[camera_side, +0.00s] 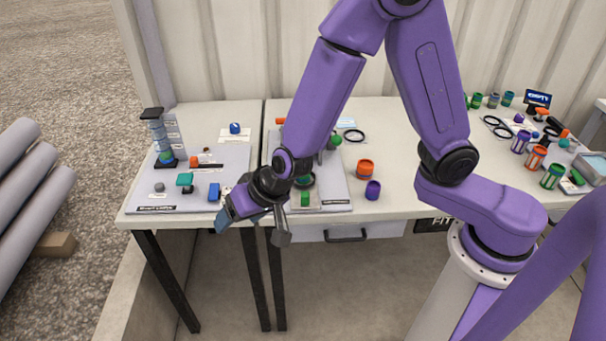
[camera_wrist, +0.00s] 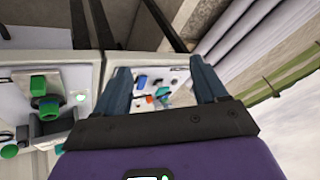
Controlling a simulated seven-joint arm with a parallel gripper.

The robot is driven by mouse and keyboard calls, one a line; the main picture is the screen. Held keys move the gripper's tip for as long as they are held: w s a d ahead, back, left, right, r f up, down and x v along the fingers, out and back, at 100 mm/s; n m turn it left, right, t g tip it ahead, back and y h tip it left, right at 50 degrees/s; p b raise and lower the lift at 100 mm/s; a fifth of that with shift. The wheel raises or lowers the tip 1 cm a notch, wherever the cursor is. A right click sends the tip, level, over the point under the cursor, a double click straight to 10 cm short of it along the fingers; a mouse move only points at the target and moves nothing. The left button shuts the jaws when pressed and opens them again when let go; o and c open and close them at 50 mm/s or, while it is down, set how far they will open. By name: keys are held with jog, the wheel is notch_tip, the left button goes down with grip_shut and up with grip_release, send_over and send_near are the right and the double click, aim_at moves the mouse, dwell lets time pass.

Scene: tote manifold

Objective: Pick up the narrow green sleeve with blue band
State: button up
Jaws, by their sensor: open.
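My gripper (camera_side: 228,213) is at the front edge of the left table in the side view. In the wrist view my gripper (camera_wrist: 160,66) has its two fingers spread with nothing between them. Several small sleeves stand on the right of the long table in the side view. One green sleeve (camera_side: 552,176) stands near the front there. Another green sleeve (camera_side: 475,100) and a green-blue sleeve (camera_side: 508,98) stand at the back. They are too small for me to tell which is narrow with a blue band. My gripper is far left of them all.
An orange sleeve (camera_side: 365,168) and a purple sleeve (camera_side: 373,190) stand mid-table. Another purple sleeve (camera_side: 521,141) and an orange sleeve (camera_side: 535,157) stand near the front green one. A tall fixture (camera_side: 160,138) rises from the left board.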

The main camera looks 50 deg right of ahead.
jog(key=w+d+f+m+h, duration=0.1)
jog(key=d+f+m+h, duration=0.2)
jog(key=d, duration=0.4)
jog(key=w+d+f+m+h, duration=0.2)
jog(key=d+h, duration=0.3)
jog(key=d, duration=0.3)
jog(key=w+d+f+m+h, duration=0.2)
jog(key=d+f+m+h, duration=0.1)
jog(key=d+h, duration=0.2)
jog(key=shift+w+d+f+m+t, duration=0.1)
jog(key=shift+d+f+m+t, duration=0.1)
jog(key=shift+d, duration=0.45)
jog(key=shift+w+d+f+m+t, duration=0.1)
jog(key=shift+d+f+t, duration=0.1)
jog(key=shift+d, duration=0.45)
jog(key=shift+d+r+x, duration=0.1)
jog(key=shift+r+x, duration=0.05)
jog(key=shift+x, duration=0.75)
jog(key=shift+d+r+x, duration=0.1)
jog(key=shift+r+x, duration=0.05)
jog(key=shift+x, duration=0.7)
jog(key=shift+r+x, duration=0.2)
jog(key=shift+x, duration=0.7)
jog(key=c, duration=1.2)
jog(key=shift+c, duration=0.2)
jog(key=shift+r, duration=0.1)
